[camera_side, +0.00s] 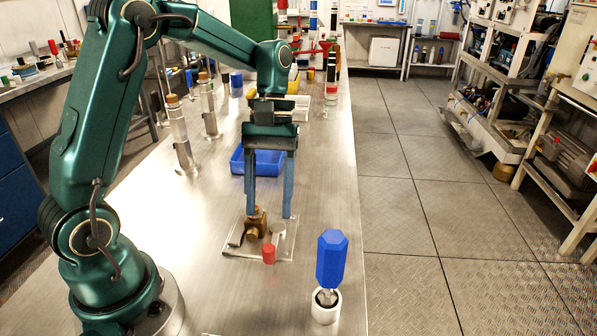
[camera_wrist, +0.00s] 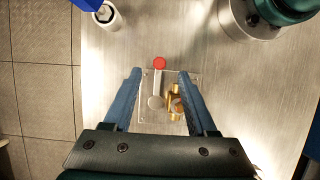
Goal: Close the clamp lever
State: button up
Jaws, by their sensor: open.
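The clamp is a small fixture on a clear plate (camera_side: 235,251) on the bench. It has a brass body (camera_side: 255,226), also in the wrist view (camera_wrist: 175,101), and a pale round piece (camera_side: 278,229) beside it. The clamp lever ends in a red knob (camera_side: 269,254) at the plate's near edge. In the wrist view a pale bar runs from the round piece (camera_wrist: 156,102) to the red knob (camera_wrist: 159,63). My gripper (camera_side: 269,214) is open over the fixture, its blue fingers pointing down. In the wrist view the knob appears between the fingertips (camera_wrist: 159,74); contact is not clear.
A blue-handled tool (camera_side: 332,258) stands in a white holder (camera_side: 325,309) right of the plate, near the bench edge. A blue tray (camera_side: 240,163) lies behind my gripper. Metal posts with cork-coloured tops (camera_side: 180,130) stand to the left. The bench left of the plate is clear.

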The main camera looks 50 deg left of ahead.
aim_at(269, 245)
notch_tip(269, 245, down, 3)
jog(key=shift+f, duration=0.15)
jog(key=shift+x, duration=2.4)
jog(key=shift+c, duration=0.3)
grip_shut()
